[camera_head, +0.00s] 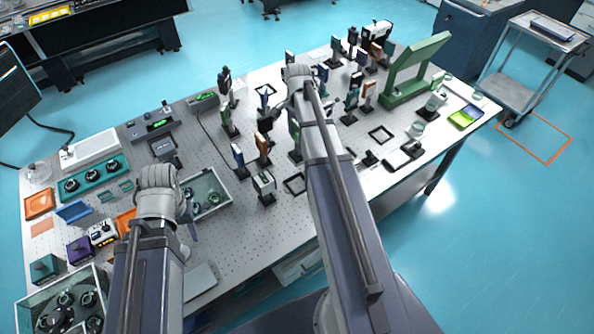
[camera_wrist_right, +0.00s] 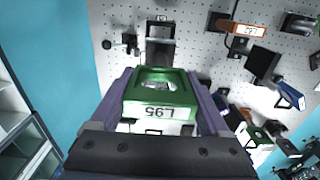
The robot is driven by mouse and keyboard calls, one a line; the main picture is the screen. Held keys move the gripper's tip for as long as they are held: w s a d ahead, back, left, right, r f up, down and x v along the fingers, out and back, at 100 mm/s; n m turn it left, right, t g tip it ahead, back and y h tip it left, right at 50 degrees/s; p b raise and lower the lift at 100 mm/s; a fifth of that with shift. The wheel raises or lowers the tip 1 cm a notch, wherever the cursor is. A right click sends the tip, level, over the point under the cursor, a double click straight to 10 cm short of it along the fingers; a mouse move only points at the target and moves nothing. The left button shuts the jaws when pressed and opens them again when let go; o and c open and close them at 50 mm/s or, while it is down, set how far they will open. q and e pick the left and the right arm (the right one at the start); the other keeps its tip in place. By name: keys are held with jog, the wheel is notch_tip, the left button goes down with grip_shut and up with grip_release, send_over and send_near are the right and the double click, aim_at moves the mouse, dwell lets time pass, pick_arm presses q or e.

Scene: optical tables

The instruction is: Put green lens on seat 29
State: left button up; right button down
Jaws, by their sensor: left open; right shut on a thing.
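I cannot read the number 29 on any seat.
Several posts with coloured plates crowd the table around my right arm, including an orange-labelled plate (camera_wrist_right: 248,30). A green angled stand (camera_head: 414,68) is at the back right. A clear-walled bin (camera_head: 225,190) is near my left gripper. Flat black square frames (camera_head: 381,134) lie to the right.

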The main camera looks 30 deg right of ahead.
aim_at(298, 141)
pick_arm(q)
notch_tip(298, 141, down, 16)
jog(key=b, duration=1.4)
jog(key=shift+b, duration=0.3)
pick_arm(e)
notch_tip(298, 141, down, 16)
pick_arm(q)
jog(key=shift+r, duration=0.1)
pick_arm(e)
jog(key=shift+r, duration=0.1)
grip_release()
notch_tip(298, 141, up, 12)
jog(key=p, duration=1.2)
jog(key=shift+r, duration=0.1)
pick_arm(q)
notch_tip(298, 141, up, 12)
